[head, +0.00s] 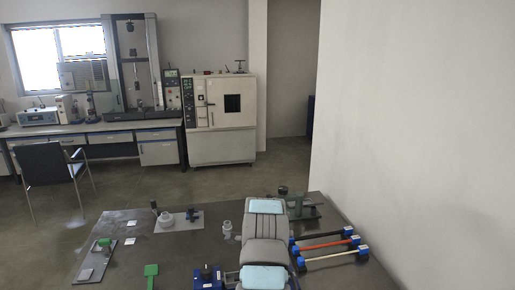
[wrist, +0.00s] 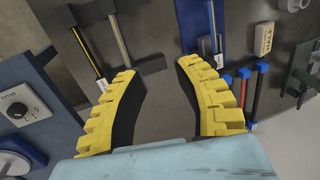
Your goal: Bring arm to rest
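My gripper (wrist: 156,70) shows in the wrist view with its two yellow ribbed fingers spread wide apart. Nothing is between them. In the head view my grey and light blue arm reaches over the dark table (head: 205,240), and I cannot make out the fingers there. Several cable samples lie on the table right of my arm: a black cable (head: 322,235), a red cable (head: 322,246) and a pale cable (head: 335,257), with dark and blue end pieces. In the wrist view a red cable (wrist: 242,92) and a black one stand beyond the right finger, apart from it.
The table holds a green paddle-shaped piece (head: 151,270), a plate with a green part (head: 97,260) and a light plate with round fittings (head: 178,220). A white wall (head: 420,130) rises close on the right. A bench, chair (head: 48,165) and oven cabinet (head: 220,115) stand behind.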

